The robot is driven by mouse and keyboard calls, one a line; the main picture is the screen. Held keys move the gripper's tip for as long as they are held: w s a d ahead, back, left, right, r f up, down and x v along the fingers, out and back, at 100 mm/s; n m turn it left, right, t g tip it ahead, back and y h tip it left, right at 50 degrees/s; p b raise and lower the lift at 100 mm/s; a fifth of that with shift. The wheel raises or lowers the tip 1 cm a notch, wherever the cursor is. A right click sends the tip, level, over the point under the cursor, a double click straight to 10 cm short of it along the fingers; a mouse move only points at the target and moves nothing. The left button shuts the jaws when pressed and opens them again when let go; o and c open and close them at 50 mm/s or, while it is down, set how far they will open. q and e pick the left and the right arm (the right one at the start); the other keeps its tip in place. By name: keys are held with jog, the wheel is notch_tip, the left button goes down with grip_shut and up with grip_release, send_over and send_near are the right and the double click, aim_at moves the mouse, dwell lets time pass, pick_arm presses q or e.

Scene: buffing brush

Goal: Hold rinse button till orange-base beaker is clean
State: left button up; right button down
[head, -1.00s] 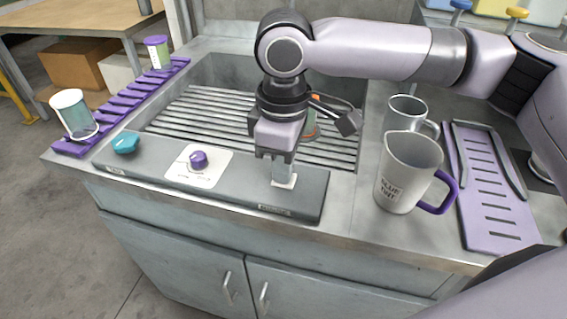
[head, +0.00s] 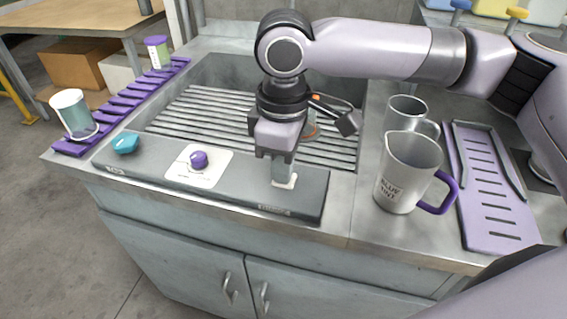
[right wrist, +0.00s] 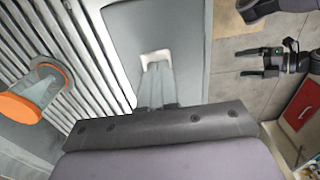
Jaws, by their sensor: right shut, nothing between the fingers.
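My right gripper (head: 283,178) is shut and points down, its fingertips at the white square (head: 291,184) of the rinse button on the grey panel. The right wrist view shows the fingertips (right wrist: 155,66) against that white square (right wrist: 147,58); the button itself is mostly hidden under them. The orange-base beaker (right wrist: 42,88) is in the sink, its orange disc (right wrist: 18,109) showing; in the head view the beaker (head: 311,132) is partly hidden behind my right gripper. I cannot tell how clean it is. My left gripper (right wrist: 247,62) shows in the right wrist view, fingers apart and empty.
The panel also bears a purple knob (head: 199,159) and a teal knob (head: 125,143). Two mugs (head: 405,170) (head: 404,108) and a lilac tray (head: 497,225) stand right of the sink. A purple rack (head: 121,107) with cups lines its left side.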

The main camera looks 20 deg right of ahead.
jog(key=shift+r+p, duration=2.3)
jog(key=shift+p, duration=1.3)
notch_tip(320, 180, up, 10)
jog(key=shift+f, duration=0.25)
